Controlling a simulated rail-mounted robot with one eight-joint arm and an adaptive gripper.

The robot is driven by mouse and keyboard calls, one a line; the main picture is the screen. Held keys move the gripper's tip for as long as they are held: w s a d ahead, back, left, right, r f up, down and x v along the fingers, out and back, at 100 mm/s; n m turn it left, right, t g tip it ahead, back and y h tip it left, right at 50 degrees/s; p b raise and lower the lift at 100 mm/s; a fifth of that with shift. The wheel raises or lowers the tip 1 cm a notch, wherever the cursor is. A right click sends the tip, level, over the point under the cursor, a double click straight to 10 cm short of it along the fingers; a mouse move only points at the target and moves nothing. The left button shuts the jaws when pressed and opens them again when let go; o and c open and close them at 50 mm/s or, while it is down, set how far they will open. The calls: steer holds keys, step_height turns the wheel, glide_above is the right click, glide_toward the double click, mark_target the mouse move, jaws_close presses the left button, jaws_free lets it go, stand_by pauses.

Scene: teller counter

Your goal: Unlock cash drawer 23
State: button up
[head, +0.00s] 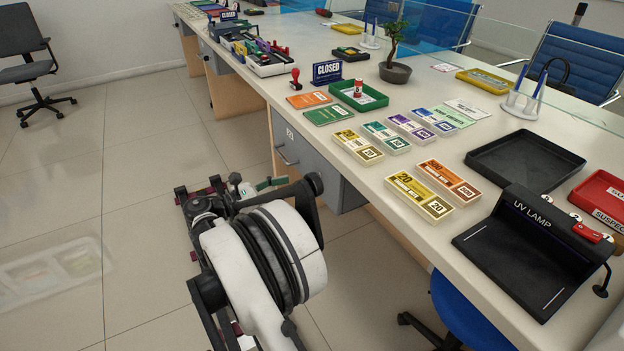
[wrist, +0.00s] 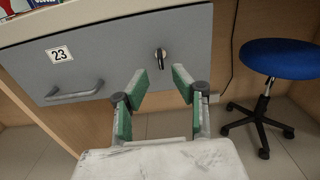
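The grey cash drawer labelled 23 (wrist: 110,40) fills the upper left of the wrist view, its front closed. Its bar handle (wrist: 75,92) is below the label. A dark and silver lock piece (wrist: 160,57), perhaps with a key in it, sticks out from the right part of the drawer front. My gripper (wrist: 160,83) is open and empty, its green-padded fingers on either side of the lock in the picture. I cannot tell how far the fingertips are from it. In the head view, a grey drawer unit (head: 283,140) sits under the counter, beside my gripper (head: 266,184).
A blue stool (wrist: 280,58) stands right of the drawer, with clear floor between. The counter (head: 400,195) above holds banknote stacks (head: 420,194), a UV lamp (head: 535,245), black and green trays, and a potted plant (head: 394,60). Open floor (head: 130,200) lies left of my arm.

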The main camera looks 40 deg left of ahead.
mark_target(312, 174)
steer(key=b+x, duration=0.2)
steer(key=x, duration=0.7)
jaws_close()
